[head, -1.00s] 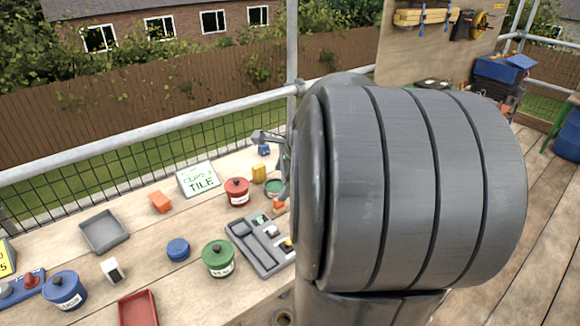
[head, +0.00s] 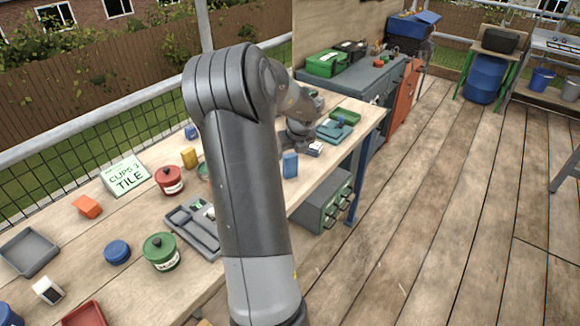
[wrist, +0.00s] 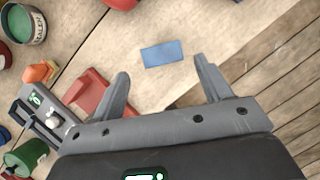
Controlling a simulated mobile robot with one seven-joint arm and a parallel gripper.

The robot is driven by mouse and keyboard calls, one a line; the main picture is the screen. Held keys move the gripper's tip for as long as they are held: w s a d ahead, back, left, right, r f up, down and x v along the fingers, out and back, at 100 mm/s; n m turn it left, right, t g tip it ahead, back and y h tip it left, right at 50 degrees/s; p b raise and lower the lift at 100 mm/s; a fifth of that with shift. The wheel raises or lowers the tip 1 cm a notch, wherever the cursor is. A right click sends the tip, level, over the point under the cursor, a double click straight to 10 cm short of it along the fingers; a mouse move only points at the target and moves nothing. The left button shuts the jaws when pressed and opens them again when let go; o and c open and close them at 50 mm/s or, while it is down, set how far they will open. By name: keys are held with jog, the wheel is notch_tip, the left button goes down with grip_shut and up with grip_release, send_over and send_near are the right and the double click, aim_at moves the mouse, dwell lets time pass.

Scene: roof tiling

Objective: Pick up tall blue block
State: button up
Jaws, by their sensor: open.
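The tall blue block (head: 290,165) stands upright near the front edge of the workbench in the head view, just right of my arm. In the wrist view the blue block (wrist: 162,54) shows as a blue rectangle from above, on bare wood. My gripper (wrist: 163,78) is open and empty in the wrist view. The block lies beyond the fingertips, roughly centred between them, and is not touched by either. In the head view my arm partly hides the bench.
In the wrist view a red tray (wrist: 88,92) lies beside the left finger, with a grey compartment tray (wrist: 72,118) further left. An orange piece (wrist: 37,73) and a green tin (wrist: 24,24) are at the far left. The bench edge drops to the deck on the right.

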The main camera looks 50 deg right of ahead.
aim_at(289, 163)
jog(key=x, duration=0.8)
jog(key=shift+d+f, duration=0.15)
jog(key=shift+d, duration=0.1)
jog(key=c, duration=1.1)
jog(key=shift+o, duration=0.2)
